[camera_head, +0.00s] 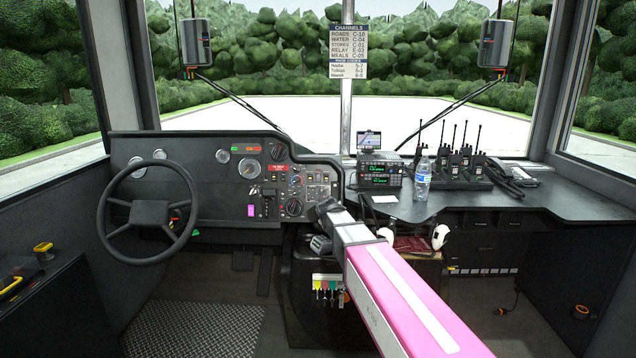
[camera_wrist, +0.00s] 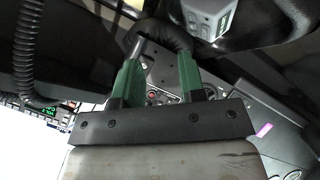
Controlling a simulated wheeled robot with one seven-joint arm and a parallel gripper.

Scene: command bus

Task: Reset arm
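My arm (camera_head: 400,290), pink and white, reaches from the lower right to the front of the dashboard in the head view. Its far end is dark and grey, beside the dashboard's right end; the fingers cannot be made out there. In the wrist view my gripper (camera_wrist: 162,65) has two green fingers standing apart, with dashboard knobs showing through the gap. A dark rounded shape shows at the fingertips; I cannot tell whether it touches them. Nothing is clearly held.
The steering wheel (camera_head: 149,213) is at the left. A radio (camera_head: 380,169), a water bottle (camera_head: 422,180) and several handheld radios (camera_head: 462,160) stand on the right counter (camera_head: 480,206). Key tags (camera_head: 328,283) and a white headset (camera_head: 440,236) are near my arm. The patterned floor plate (camera_head: 195,330) is clear.

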